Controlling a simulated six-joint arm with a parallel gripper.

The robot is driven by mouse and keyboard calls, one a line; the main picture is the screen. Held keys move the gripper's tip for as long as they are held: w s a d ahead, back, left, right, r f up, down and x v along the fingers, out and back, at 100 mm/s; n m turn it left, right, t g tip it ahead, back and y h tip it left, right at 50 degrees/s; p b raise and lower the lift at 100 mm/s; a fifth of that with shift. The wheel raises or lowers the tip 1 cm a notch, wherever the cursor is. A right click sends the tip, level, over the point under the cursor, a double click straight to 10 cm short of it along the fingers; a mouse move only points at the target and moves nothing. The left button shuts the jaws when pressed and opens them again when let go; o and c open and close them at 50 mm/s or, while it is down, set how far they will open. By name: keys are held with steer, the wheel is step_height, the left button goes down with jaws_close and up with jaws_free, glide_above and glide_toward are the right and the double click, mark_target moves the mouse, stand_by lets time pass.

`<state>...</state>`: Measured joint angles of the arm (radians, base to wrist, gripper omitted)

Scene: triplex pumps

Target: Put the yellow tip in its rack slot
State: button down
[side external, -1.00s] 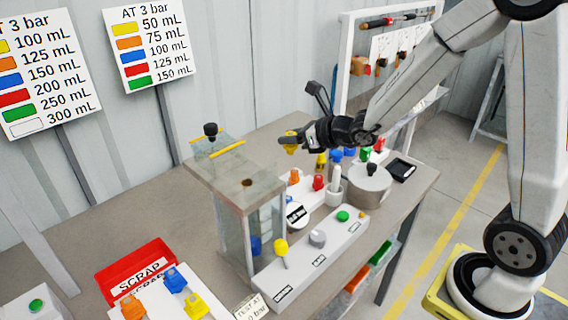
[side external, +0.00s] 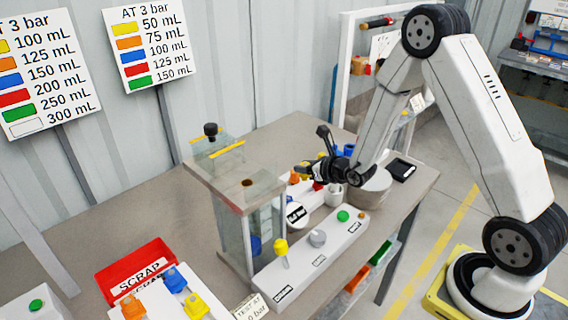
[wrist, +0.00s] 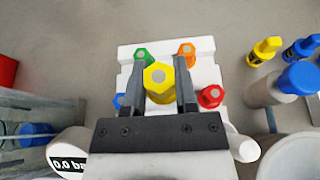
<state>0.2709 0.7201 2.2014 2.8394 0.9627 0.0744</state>
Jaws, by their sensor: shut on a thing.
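The yellow tip (wrist: 158,80), a hex-shaped cap with a grey centre, is clamped between the two dark fingers of my gripper (wrist: 158,92) in the wrist view. Below it is the white rack (wrist: 205,50), with a green tip (wrist: 146,55), an orange tip (wrist: 187,50), a red tip (wrist: 211,96) and a partly hidden blue tip (wrist: 119,100) around it. The rack area under the yellow tip is hidden. In the side view my gripper (side external: 304,171) is low over the rack behind the clear tank; the held tip is hardly visible there.
The clear tank (side external: 232,185) stands left of my gripper. A gauge (wrist: 68,158) reading 0.0 bar and a white post (wrist: 243,148) flank the rack. Another yellow part (wrist: 263,50) and blue parts (wrist: 298,78) are at right. The red scrap bin (side external: 135,268) is at front left.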

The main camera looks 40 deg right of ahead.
mark_target(309, 199)
steer(key=shift+f, duration=0.15)
steer(key=shift+f, duration=3.25)
steer(key=shift+f, duration=0.6)
steer(key=shift+c, duration=1.6)
jaws_free()
steer(key=shift+v, duration=1.1)
step_height(309, 199, up, 7)
steer(key=shift+s, duration=0.35)
steer(key=shift+r, duration=0.1)
